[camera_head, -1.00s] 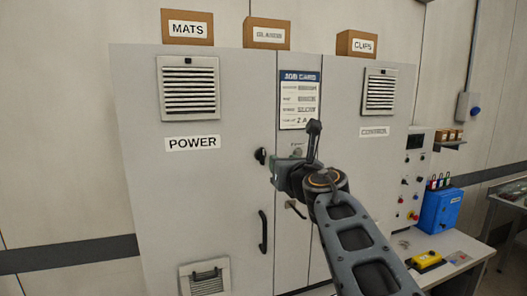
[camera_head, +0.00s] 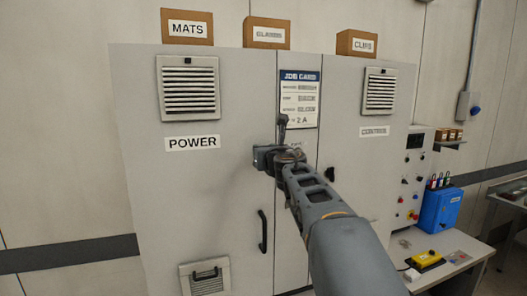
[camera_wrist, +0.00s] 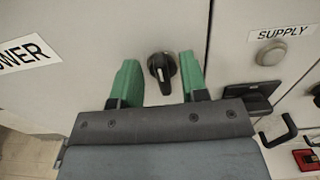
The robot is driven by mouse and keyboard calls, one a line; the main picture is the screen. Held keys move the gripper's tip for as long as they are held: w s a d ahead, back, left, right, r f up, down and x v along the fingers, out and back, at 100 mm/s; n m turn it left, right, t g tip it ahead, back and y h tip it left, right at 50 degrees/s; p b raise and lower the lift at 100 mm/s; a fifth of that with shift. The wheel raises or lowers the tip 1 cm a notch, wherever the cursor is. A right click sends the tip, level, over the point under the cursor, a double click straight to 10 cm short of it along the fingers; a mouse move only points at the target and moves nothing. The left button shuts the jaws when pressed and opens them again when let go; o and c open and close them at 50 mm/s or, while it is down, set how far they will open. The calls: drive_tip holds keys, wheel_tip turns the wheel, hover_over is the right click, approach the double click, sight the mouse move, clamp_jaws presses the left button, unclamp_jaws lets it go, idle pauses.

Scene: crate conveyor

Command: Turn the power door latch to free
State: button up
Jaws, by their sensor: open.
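The power door latch (camera_wrist: 161,69) is a black knob with a pale pointer line. It sits on the grey power door (camera_head: 190,200), and in the wrist view it lies between the two green fingertips of my gripper (camera_wrist: 160,82). A gap shows on each side of it, and I see no finger touching it. In the head view my gripper (camera_head: 262,157) is at the door's right edge and hides the latch. The POWER label (camera_head: 192,142) is left of it.
A black door handle (camera_head: 263,231) is below the latch. In the wrist view a SUPPLY label (camera_wrist: 281,34) is above a round button (camera_wrist: 270,53), with a black fitting (camera_wrist: 250,96) below. Boxes stand on the cabinet top, including one marked MATS (camera_head: 187,27). A blue box (camera_head: 440,209) stands at right.

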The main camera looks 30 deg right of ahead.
drive_tip(key=shift+w, duration=0.3)
clamp_jaws()
idle(0.3)
